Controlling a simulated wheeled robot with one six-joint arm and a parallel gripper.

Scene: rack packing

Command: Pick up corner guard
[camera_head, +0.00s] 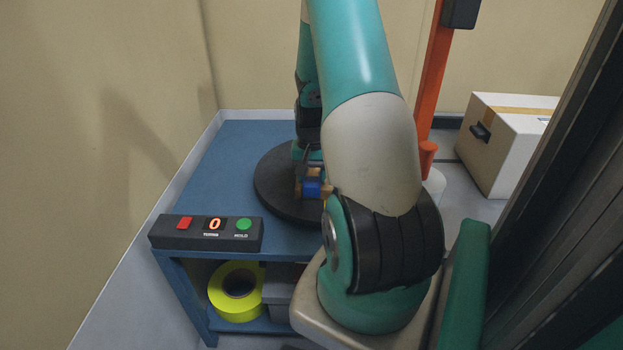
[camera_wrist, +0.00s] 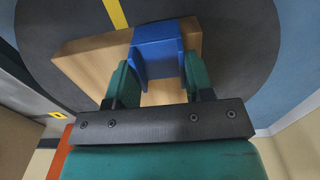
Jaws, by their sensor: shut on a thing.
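The blue corner guard (camera_wrist: 158,40) is between the two green fingers of my gripper (camera_wrist: 157,69) in the wrist view. My gripper is shut on it. It sits at a tan box (camera_wrist: 90,62), and I cannot tell whether it touches the box. In the head view the corner guard (camera_head: 312,188) is a small blue shape above the dark round turntable (camera_head: 275,195). My arm hides much of the gripper and part of the turntable there.
A blue bench (camera_head: 245,150) carries the turntable and a control box (camera_head: 205,233) showing 0, with red and green buttons. A yellow tape roll (camera_head: 222,308) is on the lower shelf. An orange post (camera_head: 433,80) and a white carton (camera_head: 505,150) stand right. The bench's left side is clear.

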